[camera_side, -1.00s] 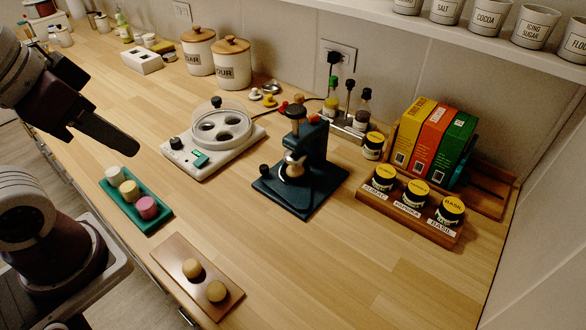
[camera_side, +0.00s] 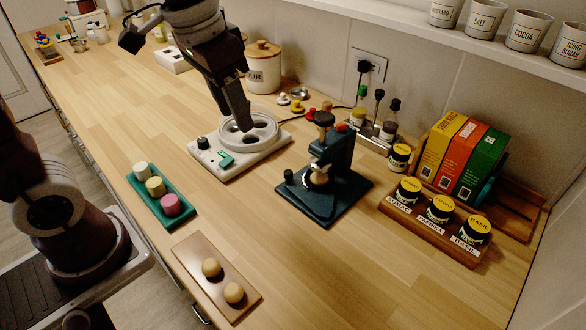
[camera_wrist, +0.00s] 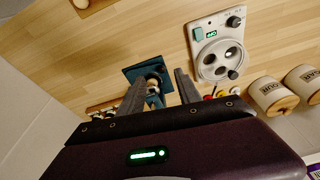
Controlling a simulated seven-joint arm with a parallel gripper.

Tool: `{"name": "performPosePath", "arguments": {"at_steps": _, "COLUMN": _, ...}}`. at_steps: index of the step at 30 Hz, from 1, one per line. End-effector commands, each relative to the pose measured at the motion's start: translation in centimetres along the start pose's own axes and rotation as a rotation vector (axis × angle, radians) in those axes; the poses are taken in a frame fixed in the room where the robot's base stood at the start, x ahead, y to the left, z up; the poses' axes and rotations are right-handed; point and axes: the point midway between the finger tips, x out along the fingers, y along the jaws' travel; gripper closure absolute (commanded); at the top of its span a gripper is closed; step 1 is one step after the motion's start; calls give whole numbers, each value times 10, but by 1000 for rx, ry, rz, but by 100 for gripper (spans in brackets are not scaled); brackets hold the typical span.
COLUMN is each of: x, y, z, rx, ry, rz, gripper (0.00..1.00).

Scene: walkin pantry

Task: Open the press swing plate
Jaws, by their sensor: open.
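The dark teal press (camera_side: 323,172) stands upright on its square base on the counter, with a brown knob (camera_side: 324,118) on top and a pale round piece (camera_side: 318,176) low in the middle. I cannot make out clearly which part is the swing plate. In the wrist view the press (camera_wrist: 133,74) shows beyond and between my fingers, partly hidden by them. My gripper (camera_side: 243,127) is open and empty.
The white appliance (camera_side: 212,168) stands just left of the press. A green tray (camera_side: 180,214) with three round pieces and a brown board (camera_side: 236,304) with two knobs lie in front. A labelled spice rack (camera_side: 440,243) stands right. Bottles (camera_side: 388,125) stand behind the press.

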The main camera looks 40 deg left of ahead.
Motion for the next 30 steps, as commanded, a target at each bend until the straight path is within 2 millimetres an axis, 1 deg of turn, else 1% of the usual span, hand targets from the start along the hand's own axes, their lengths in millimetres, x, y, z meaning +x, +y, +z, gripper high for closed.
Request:
{"name": "performPosePath", "arguments": {"at_steps": 1, "x": 25, "y": 0, "z": -22, "rx": 24, "ry": -61, "rz": 7, "gripper": 60}}
{"name": "performPosePath", "arguments": {"at_steps": 2, "x": 40, "y": 1, "z": -33, "rx": 37, "ry": -89, "rz": 11, "gripper": 60}}
{"name": "performPosePath", "arguments": {"at_steps": 3, "x": 59, "y": 1, "z": -46, "rx": 53, "ry": -124, "rz": 16, "gripper": 60}}
{"name": "performPosePath", "arguments": {"at_steps": 6, "x": 101, "y": 3, "z": -66, "rx": 84, "ry": -189, "rz": 26, "gripper": 60}}
{"name": "performPosePath", "arguments": {"at_steps": 9, "x": 126, "y": 4, "z": -75, "rx": 102, "ry": -224, "rz": 31, "gripper": 60}}
{"name": "performPosePath", "arguments": {"at_steps": 14, "x": 149, "y": 5, "z": -73, "rx": 108, "ry": -238, "rz": 34, "gripper": 60}}
{"name": "performPosePath", "arguments": {"at_steps": 18, "x": 176, "y": 5, "z": -65, "rx": 107, "ry": -238, "rz": 33, "gripper": 60}}
{"name": "performPosePath", "arguments": {"at_steps": 21, "x": 192, "y": 5, "z": -62, "rx": 107, "ry": -237, "rz": 33, "gripper": 60}}
{"name": "performPosePath", "arguments": {"at_steps": 25, "x": 201, "y": 6, "z": -60, "rx": 106, "ry": -234, "rz": 33, "gripper": 60}}
{"name": "performPosePath", "arguments": {"at_steps": 30, "x": 202, "y": 6, "z": -59, "rx": 106, "ry": -234, "rz": 32, "gripper": 60}}
